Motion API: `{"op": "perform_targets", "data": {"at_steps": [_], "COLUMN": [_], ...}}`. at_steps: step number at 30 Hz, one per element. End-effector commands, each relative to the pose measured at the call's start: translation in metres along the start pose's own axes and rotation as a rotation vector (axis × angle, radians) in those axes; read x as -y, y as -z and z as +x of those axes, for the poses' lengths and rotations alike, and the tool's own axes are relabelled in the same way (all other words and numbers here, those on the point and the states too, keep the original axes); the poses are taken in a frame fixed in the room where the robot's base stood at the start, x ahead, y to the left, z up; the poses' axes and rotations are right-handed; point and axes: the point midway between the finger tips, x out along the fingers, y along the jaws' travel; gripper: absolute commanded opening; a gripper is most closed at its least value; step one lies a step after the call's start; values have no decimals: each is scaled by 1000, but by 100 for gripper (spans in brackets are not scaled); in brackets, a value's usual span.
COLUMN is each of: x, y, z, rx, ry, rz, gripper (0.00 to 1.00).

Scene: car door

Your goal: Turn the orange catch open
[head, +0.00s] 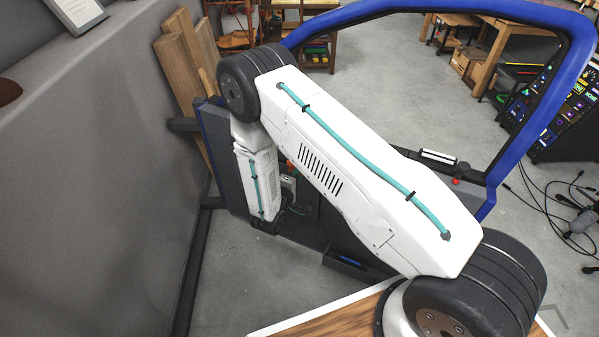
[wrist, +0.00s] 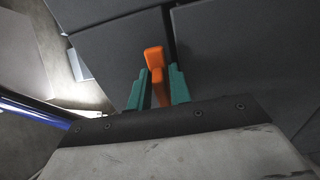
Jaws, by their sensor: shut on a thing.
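The orange catch (wrist: 155,60) shows in the wrist view, against a dark grey panel, with its upper end standing above the fingertips. My gripper (wrist: 160,84) has two green fingers, one on each side of the catch, and is shut on it. The catch's lower part is partly hidden between the fingers.
The door's dark inner panel has a pocket (head: 350,262) low down and a small red knob (head: 456,181) at right. Wooden boards (head: 185,75) lean at the left beside a grey wall (head: 80,150). Cables (head: 545,195) lie on the floor at right. Grey floor shows through the door's window opening.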

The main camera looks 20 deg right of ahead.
Motion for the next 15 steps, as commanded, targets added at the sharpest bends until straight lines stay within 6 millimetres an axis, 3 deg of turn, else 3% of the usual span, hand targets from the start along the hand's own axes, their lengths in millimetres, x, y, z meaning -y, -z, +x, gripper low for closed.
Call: {"op": "perform_targets", "data": {"at_steps": [9, 10, 11, 15], "x": [1, 1, 1, 1], "y": [-1, -1, -1, -1], "z": [0, 0, 0, 0], "rx": [3, 3, 2, 2], "ry": [1, 1, 2, 1], "rz": [0, 0, 0, 0], "gripper": [0, 23, 31, 33]}}
